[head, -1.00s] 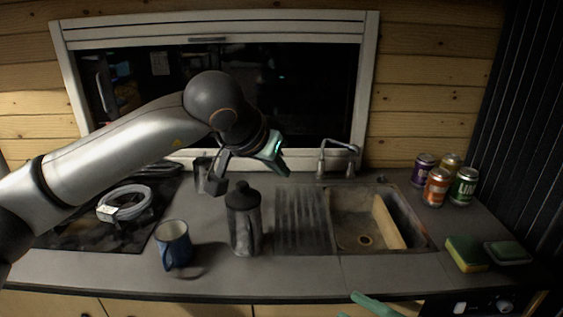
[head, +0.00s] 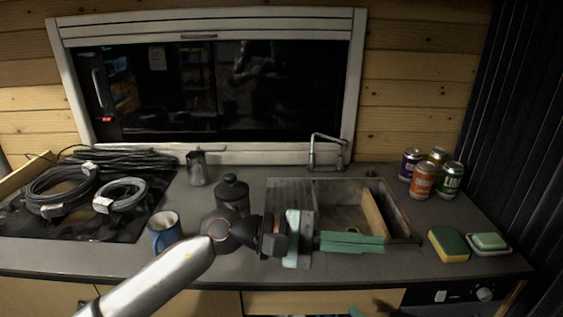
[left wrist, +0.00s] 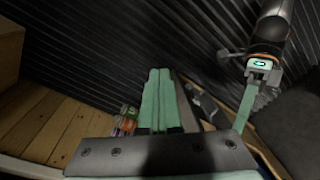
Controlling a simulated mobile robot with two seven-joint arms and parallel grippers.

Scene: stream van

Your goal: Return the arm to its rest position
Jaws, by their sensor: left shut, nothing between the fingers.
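My left gripper (head: 383,243) is low in the head view, pointing right across the front of the sink (head: 405,225). Its green fingers lie together with nothing between them. They also show side by side in the left wrist view (left wrist: 158,72). My left arm comes up from the bottom edge and partly hides the counter front. My right gripper shows at the right of the left wrist view (left wrist: 245,108), with one green finger clear; its opening cannot be made out. Only a sliver of green shows at the bottom of the head view.
A moka pot (head: 196,168), coiled cables (head: 62,190), several cans (head: 423,181), a sponge (head: 449,245) and a soap dish (head: 490,241) are also on the counter. A tap (head: 327,150) rises behind the sink.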

